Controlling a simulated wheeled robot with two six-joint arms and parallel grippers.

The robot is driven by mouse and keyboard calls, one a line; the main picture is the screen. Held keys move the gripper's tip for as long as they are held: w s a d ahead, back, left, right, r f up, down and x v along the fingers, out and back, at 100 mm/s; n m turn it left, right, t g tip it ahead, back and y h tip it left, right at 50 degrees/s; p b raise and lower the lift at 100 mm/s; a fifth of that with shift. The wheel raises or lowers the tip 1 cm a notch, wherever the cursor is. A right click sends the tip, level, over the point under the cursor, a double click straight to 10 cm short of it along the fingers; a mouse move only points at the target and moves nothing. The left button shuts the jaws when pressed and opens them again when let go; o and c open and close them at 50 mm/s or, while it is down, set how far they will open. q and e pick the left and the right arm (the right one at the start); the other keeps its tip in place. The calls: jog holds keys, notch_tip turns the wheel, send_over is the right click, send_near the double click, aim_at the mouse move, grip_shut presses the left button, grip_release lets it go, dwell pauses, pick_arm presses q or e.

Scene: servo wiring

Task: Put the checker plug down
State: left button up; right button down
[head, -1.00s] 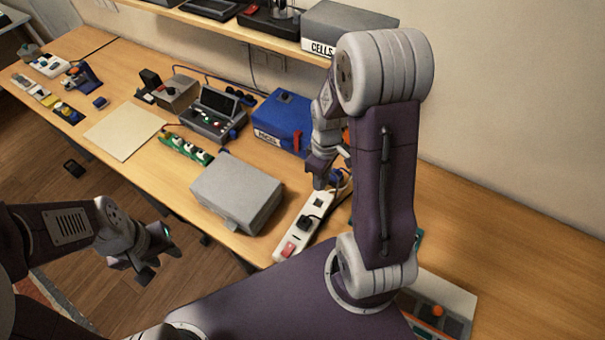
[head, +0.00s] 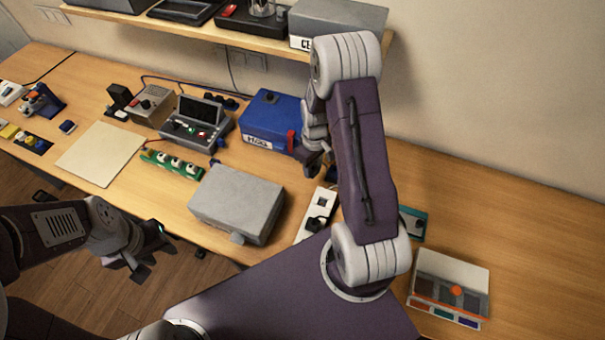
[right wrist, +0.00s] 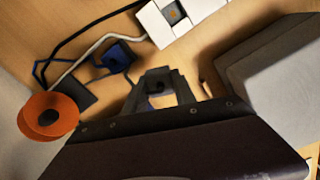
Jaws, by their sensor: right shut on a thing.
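My right gripper (head: 315,168) is beside the right end of the blue box, just beyond the far end of the white power strip (head: 323,200). In the right wrist view its jaws (right wrist: 160,88) are shut on a small dark thing, which I take to be the checker plug (right wrist: 159,88); the fingers hide most of it. I cannot tell whether it touches the table. The power strip also shows in the right wrist view (right wrist: 178,22), with a black plug in it in the head view. My left gripper (head: 150,256) is open and empty, off the front edge of the table.
A blue box (head: 275,120) and a grey case (head: 237,203) stand left of the strip. In the right wrist view an orange disc (right wrist: 48,115) and a blue-black piece with cables (right wrist: 118,55) lie left of the jaws. The right tabletop is largely clear.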

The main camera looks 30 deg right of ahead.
jog(key=shift+w+a+f, duration=0.9)
jog(key=shift+a, duration=0.2)
notch_tip(320, 180, down, 4)
jog(key=shift+r+p, duration=0.1)
jog(key=shift+p, duration=0.7)
jog(key=shift+w+f, duration=0.1)
jog(key=shift+f, duration=0.2)
jog(key=c, duration=1.3)
grip_release()
pick_arm(q)
jog(key=shift+s+d+r, duration=0.1)
jog(key=shift+s+r, duration=0.05)
jog(key=shift+r, duration=0.75)
pick_arm(e)
jog(key=shift+o, duration=1.4)
